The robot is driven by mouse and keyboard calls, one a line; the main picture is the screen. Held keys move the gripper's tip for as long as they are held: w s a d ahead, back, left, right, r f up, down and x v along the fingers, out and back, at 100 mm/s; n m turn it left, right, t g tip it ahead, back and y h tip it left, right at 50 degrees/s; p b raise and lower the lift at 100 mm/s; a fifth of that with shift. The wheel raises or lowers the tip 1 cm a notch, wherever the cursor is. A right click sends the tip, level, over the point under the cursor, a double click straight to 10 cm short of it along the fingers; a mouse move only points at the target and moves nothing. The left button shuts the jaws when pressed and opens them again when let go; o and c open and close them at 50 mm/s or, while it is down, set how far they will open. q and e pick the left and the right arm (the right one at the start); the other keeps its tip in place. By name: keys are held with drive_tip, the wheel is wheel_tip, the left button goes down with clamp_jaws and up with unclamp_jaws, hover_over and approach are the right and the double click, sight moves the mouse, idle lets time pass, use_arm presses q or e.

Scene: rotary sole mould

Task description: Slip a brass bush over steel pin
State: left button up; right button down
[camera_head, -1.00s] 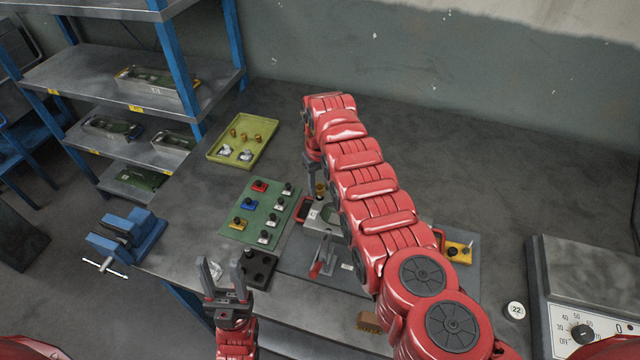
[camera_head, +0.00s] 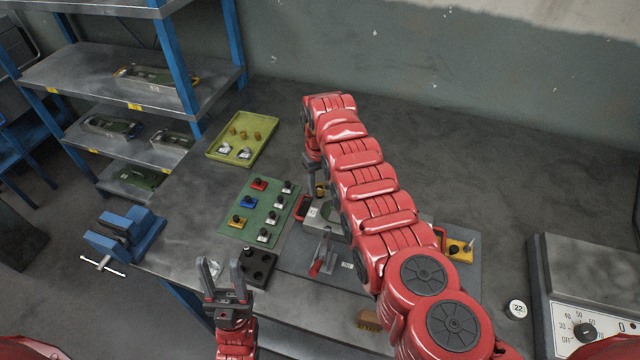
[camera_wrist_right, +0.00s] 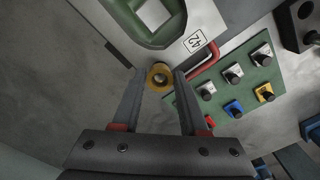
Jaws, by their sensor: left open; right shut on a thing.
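My right gripper (camera_wrist_right: 160,82) is shut on a yellow brass bush (camera_wrist_right: 160,76), held between its fingertips. In the head view the bush (camera_head: 320,190) shows small below the right wrist, at the edge of the mould plate marked 42 (camera_wrist_right: 193,42). A grey round shape shows inside the bush's bore; I cannot tell whether it is the steel pin's end. The pin is not clearly visible. The plate has a green sole-shaped cavity (camera_wrist_right: 130,14). My left gripper (camera_head: 226,268) is open and empty near the bench's front edge. Three brass-coloured pieces (camera_head: 246,134) lie in the yellow-green tray (camera_head: 214,156).
A green board (camera_head: 262,205) with coloured, black-knobbed blocks lies left of the mould. A red-handled lever (camera_head: 318,265) stands before the mould. A control box (camera_head: 590,280) is at right. The back bench is clear.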

drive_tip(key=shift+f, duration=0.1)
drive_tip(key=shift+f+b, duration=0.35)
drive_tip(key=shift+b, duration=0.1)
drive_tip(key=shift+f, duration=0.15)
unclamp_jaws()
idle(0.6)
